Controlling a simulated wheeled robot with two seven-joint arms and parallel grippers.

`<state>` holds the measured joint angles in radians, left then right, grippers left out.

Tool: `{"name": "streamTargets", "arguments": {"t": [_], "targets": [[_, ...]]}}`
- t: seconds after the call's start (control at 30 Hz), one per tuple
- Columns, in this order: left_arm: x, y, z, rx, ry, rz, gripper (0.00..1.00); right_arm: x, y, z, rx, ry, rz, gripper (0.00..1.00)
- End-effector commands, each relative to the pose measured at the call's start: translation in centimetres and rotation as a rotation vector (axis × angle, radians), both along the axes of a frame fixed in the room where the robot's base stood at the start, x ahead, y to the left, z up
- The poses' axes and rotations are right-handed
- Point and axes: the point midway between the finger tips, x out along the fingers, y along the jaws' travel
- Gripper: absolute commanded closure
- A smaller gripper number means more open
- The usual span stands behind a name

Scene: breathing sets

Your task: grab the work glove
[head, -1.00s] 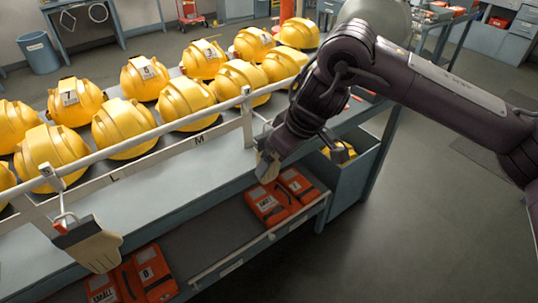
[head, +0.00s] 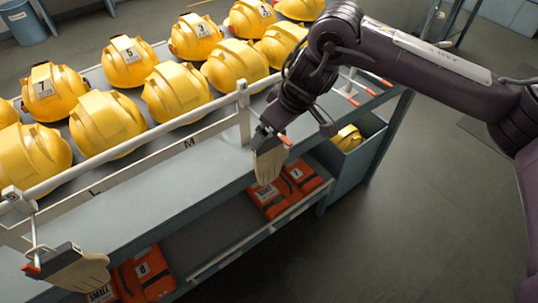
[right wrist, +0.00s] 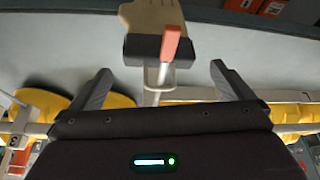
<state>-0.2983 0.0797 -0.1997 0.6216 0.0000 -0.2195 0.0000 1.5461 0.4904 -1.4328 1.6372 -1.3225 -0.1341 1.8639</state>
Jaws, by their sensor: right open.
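A beige work glove with a dark cuff (head: 268,165) hangs from an orange-tipped hook on the shelf's front rail, just below my right wrist in the head view. In the right wrist view the same glove (right wrist: 152,18) is straight ahead, its cuff and the orange hook tip in front of the gap between the fingers. My right gripper (right wrist: 160,72) is open and empty, a finger on either side of the hook line, short of the cuff. A second such glove (head: 80,272) hangs from another hook at lower left. My left gripper is not in view.
Several yellow helmets (head: 109,121) stand on the shelf top behind the white rail (head: 135,152). Orange packs (head: 143,273) lie on the lower shelf. A blue-grey bin (head: 352,160) with a yellow item stands at the shelf's right end. The floor on the right is clear.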

Motion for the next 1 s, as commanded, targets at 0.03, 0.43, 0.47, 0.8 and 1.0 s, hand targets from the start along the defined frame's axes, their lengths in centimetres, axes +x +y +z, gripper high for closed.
{"name": "streamTargets", "arguments": {"t": [0.03,0.43,0.47,0.8,1.0], "targets": [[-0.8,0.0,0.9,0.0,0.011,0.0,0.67,0.1,0.2,-0.2,-0.002,0.004,-0.001,0.0],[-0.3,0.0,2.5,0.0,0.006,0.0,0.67,1.2,1.4,-4.2,-0.001,0.001,0.0,0.0],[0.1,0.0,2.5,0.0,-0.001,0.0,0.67,1.2,1.4,-4.3,-0.001,0.001,0.0,0.0],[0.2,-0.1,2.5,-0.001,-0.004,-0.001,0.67,1.2,1.4,-4.2,-0.001,0.001,0.0,0.3],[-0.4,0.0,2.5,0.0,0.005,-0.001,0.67,1.2,1.4,-4.2,-0.001,0.001,0.0,0.5]]}}
